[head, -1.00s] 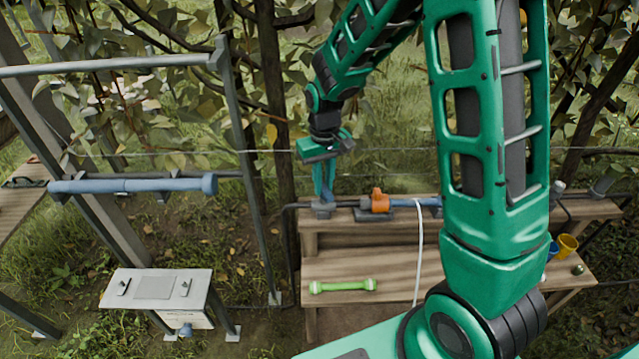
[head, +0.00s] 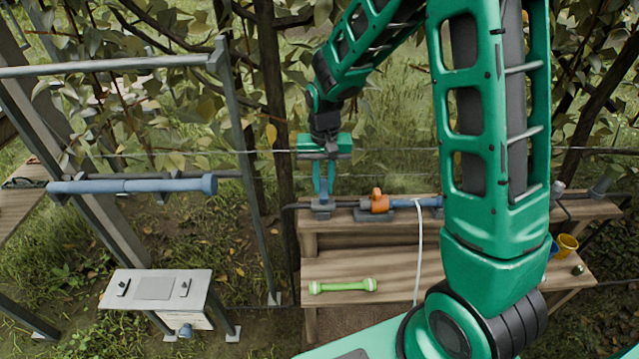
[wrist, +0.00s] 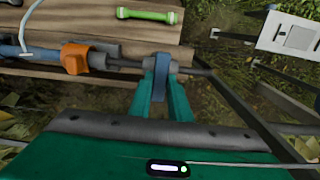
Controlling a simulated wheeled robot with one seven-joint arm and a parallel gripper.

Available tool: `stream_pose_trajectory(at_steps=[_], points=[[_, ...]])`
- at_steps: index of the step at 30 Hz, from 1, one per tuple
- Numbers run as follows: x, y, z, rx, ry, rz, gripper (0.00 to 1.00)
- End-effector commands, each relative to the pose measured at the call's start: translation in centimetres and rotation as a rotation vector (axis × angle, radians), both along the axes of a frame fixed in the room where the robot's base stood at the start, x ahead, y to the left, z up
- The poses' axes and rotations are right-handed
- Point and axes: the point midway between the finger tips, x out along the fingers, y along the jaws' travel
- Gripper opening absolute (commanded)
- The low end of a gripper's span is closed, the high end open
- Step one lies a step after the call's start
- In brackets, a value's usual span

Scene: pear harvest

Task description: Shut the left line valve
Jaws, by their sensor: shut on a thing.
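The left line valve sits on the dark pipe at the left end of the bench's upper shelf, with a blue handle (wrist: 161,72) that shows between my fingertips in the wrist view. The valve's blue-grey base (head: 321,211) shows below the fingers in the head view. My gripper (head: 323,192) points down from above and is shut on the blue handle. Its two green fingers (wrist: 161,84) lie on either side of the handle in the wrist view. The fingers hide part of the handle, and I cannot tell its exact angle to the pipe.
An orange fitting (head: 378,202) sits on the pipe just right of the valve, with a white hose (head: 418,250) hanging beyond it. A green dumbbell-shaped tool (head: 342,286) lies on the lower shelf (head: 440,272). A metal frame post (head: 247,170) stands left of the bench.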

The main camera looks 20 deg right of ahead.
Motion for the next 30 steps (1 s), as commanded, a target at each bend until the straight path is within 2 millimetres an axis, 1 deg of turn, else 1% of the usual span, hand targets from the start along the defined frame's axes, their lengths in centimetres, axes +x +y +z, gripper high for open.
stream_pose_trajectory(at_steps=[1,6,7,8,9,17,20,23,26,30], points=[[0.5,0.1,0.2,0.001,-0.012,-0.001,0.00],[0.4,0.1,0.2,0.001,-0.012,0.000,0.00],[0.4,0.1,0.2,0.002,-0.012,0.000,0.20],[0.4,0.1,0.2,0.001,-0.011,0.001,0.27],[0.4,0.1,0.2,0.002,-0.010,0.001,0.36],[0.1,0.1,0.1,0.001,-0.003,0.002,0.36],[0.1,0.1,0.4,0.001,-0.003,0.002,0.36],[0.2,0.1,1.3,0.002,-0.005,0.002,0.36],[0.3,0.1,2.9,0.002,-0.008,0.002,0.36],[0.3,0.1,5.6,0.002,-0.008,0.002,0.36]])
